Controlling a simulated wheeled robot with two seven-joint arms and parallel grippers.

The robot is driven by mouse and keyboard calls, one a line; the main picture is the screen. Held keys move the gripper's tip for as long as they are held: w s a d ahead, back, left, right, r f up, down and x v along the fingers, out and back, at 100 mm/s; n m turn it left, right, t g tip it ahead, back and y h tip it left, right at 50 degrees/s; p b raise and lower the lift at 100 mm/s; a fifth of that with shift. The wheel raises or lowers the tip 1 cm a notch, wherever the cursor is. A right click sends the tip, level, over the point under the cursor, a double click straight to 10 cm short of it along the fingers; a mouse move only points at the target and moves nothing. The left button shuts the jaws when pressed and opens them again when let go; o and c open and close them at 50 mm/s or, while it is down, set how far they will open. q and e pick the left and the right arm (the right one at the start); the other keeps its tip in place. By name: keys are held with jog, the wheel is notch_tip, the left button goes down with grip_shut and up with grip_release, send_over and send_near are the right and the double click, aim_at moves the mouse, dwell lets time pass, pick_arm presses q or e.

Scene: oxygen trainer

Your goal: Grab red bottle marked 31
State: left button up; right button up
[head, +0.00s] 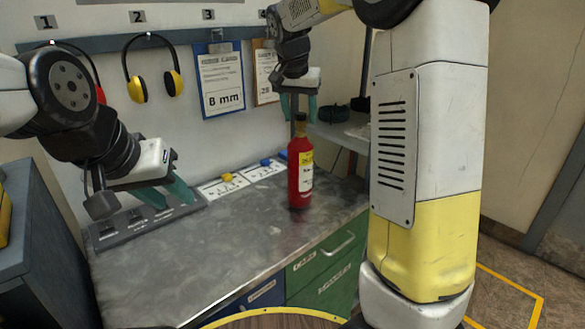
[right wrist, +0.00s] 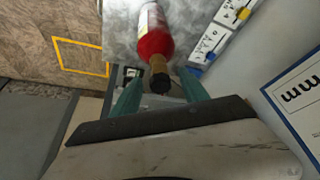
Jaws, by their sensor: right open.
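A red bottle (head: 300,177) with a yellow and white label and a dark cap stands upright on the metal workbench (head: 240,235). The number on its label is too small to read. It also shows in the right wrist view (right wrist: 154,38), its cap toward the camera. My right gripper (head: 298,117) points down above the bottle, its teal fingers apart on either side of the bottle's top. In the right wrist view the right gripper (right wrist: 161,97) is open with the cap between its fingers, no grip visible. My left gripper (head: 168,198) is at the left over the bench, its teal fingers apart and empty.
A grey panel (head: 150,222) lies at the bench's back left, near my left gripper. Yellow earmuffs (head: 173,83) and a clipboard (head: 219,80) hang on the wall. The bench's front middle is clear.

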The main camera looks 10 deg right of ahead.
jog(key=shift+x, duration=1.25)
grip_shut()
jog(key=shift+r, duration=0.1)
jog(key=shift+r, duration=0.1)
dwell(0.4)
